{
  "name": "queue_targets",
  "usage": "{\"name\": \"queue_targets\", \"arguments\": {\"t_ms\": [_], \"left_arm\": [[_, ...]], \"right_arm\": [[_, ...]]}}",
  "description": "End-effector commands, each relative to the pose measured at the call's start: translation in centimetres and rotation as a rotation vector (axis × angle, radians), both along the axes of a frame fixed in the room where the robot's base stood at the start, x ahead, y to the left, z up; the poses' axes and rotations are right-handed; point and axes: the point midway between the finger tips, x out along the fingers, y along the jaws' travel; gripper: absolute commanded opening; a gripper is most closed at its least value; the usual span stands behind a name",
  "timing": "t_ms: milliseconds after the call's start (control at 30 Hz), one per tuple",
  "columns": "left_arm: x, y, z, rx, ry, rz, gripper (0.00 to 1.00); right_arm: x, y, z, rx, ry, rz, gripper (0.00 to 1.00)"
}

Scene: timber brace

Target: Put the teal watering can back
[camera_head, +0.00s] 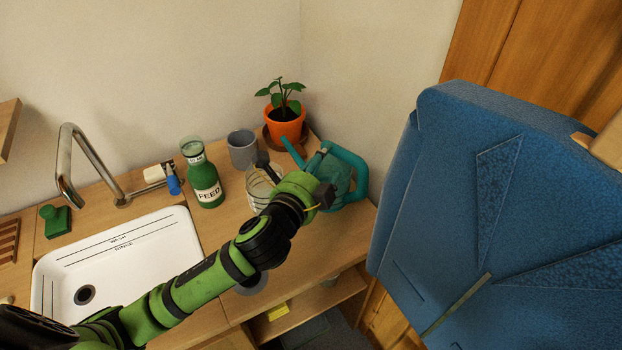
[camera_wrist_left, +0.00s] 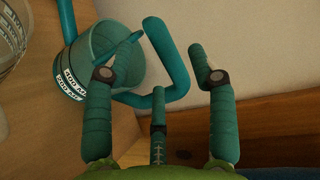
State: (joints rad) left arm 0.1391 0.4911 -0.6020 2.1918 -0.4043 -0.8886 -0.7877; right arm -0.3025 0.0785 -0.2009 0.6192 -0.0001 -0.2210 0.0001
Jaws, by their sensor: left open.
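The teal watering can (camera_head: 338,178) stands at the right end of the wooden counter, its handle (camera_head: 352,160) to the right and its spout toward the back left. In the left wrist view its round body (camera_wrist_left: 104,50) has labels marked 200 ml and 400 ml. My left gripper (camera_head: 322,172) reaches across the counter to the can and partly hides it. In the left wrist view the gripper (camera_wrist_left: 166,46) is open, with the can's handle (camera_wrist_left: 180,72) showing between its fingers; I cannot tell whether they touch. My right gripper is not in view.
A potted plant (camera_head: 286,122) stands just behind the can. A grey cup (camera_head: 242,149), a green FEED bottle (camera_head: 205,180) and a clear glass vessel (camera_head: 257,190) crowd the left side. A large blue padded object (camera_head: 500,200) fills the right. The white sink (camera_head: 118,262) is left.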

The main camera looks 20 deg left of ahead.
Motion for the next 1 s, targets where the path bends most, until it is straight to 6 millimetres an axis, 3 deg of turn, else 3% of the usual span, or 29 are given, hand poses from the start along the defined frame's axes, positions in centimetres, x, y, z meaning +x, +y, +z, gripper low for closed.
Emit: {"name": "queue_targets", "arguments": {"t_ms": [100, 333, 1000], "left_arm": [[-2.5, 0.4, 0.3, 0.0, 0.002, -0.002, 0.57], [-5.2, 0.7, 0.9, 0.0, 0.0, -0.001, 0.57], [-5.6, 0.8, 1.1, 0.0, 0.0, 0.0, 0.57]], "right_arm": [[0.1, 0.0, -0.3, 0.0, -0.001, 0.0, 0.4], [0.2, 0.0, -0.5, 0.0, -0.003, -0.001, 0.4], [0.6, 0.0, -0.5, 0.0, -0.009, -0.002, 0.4]]}}
